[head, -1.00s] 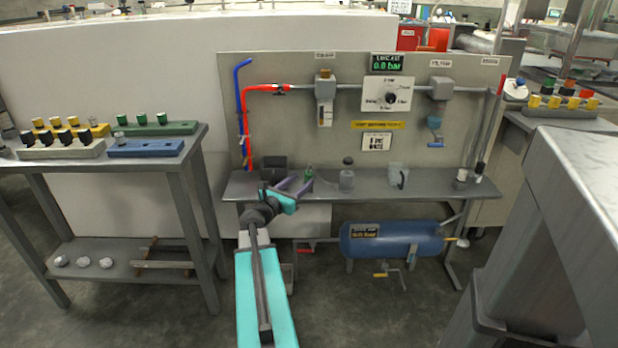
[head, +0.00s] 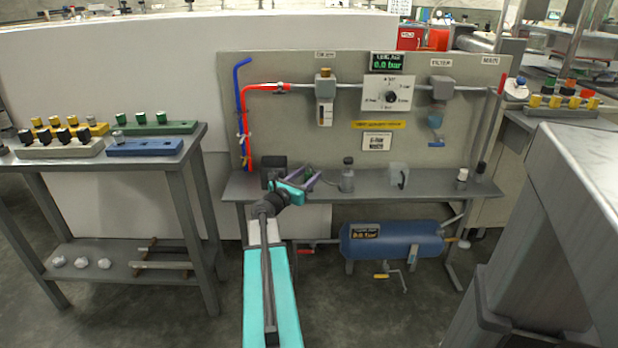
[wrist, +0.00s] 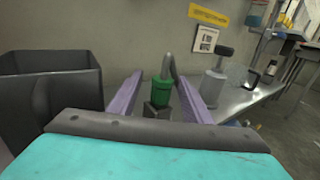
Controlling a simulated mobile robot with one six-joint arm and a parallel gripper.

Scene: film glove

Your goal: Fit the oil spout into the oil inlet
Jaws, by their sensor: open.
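The green-bodied spout with a grey curved tube (wrist: 162,92) stands upright on a small dark block in the wrist view. It lies between the two purple fingers of my gripper (wrist: 158,78). The fingers are open, with a gap on either side of it; I cannot see them touching it. In the head view my gripper (head: 298,178) is at the left part of the wall bench and the green piece is partly hidden. The oil inlet is not clearly visible; a clear-bowled unit with a brown top (head: 325,88) hangs on the panel above.
A dark bin (wrist: 50,85) is close to the left finger. A dark-capped bottle (head: 347,176) and a clear jug (head: 398,174) stand right of my gripper on the grey bench (head: 430,188). A blue tank (head: 392,240) is below.

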